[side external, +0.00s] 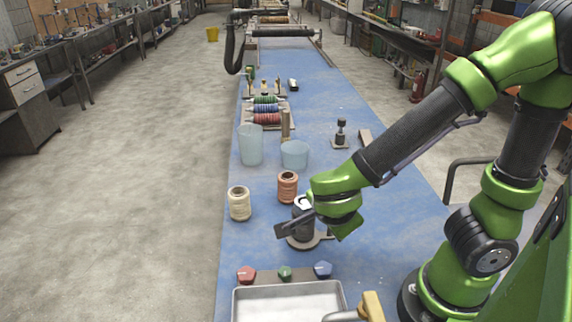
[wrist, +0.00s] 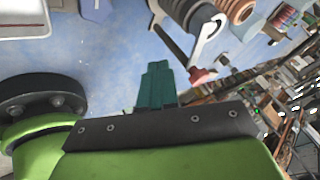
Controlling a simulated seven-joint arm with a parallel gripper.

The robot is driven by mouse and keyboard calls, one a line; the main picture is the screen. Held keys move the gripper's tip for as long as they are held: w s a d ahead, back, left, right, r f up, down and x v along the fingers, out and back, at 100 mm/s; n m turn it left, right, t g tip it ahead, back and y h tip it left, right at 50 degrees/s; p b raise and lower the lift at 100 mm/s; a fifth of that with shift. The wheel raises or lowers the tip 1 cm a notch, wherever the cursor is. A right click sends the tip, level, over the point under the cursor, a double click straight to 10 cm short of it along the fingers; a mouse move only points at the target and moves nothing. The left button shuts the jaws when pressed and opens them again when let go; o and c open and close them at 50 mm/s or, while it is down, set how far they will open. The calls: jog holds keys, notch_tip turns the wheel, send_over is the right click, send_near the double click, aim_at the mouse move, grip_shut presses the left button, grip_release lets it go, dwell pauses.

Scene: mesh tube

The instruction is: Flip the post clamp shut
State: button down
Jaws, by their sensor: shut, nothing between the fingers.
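The post clamp (side external: 302,236) stands on the blue bench as a dark upright cylinder on a round base, partly hidden by my gripper in the side external view. In the wrist view the clamp (wrist: 187,10) shows at the top, with a pale hooked piece (wrist: 207,36) and a thin bar leading to a red tip (wrist: 202,76). The bar sticks out from the post. My gripper (wrist: 157,66) has its teal fingers together and empty, left of the red tip in the picture and apart from it. The side external view does not show the fingertips clearly.
A cream spool (side external: 239,204) and a copper spool (side external: 287,188) stand behind the clamp. A metal tray (side external: 236,305) and a strip with red, green and blue knobs (side external: 285,273) lie in front.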

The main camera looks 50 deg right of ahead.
jog(key=shift+w+d+f, duration=0.15)
jog(key=shift+w+d, duration=0.2)
jog(key=shift+w, duration=0.35)
jog(key=shift+w+d+f, duration=0.2)
jog(key=shift+w+d, duration=0.2)
jog(key=shift+w, duration=0.25)
jog(key=shift+w+d+f, duration=0.15)
jog(key=shift+w+d, duration=0.2)
jog(key=shift+w, duration=0.35)
jog(key=m+g, duration=0.1)
jog(key=w+m+g, duration=0.1)
jog(key=m, duration=0.2)
jog(key=shift+w+m+g+h, duration=0.35)
jog(key=shift+m+g+h, duration=0.05)
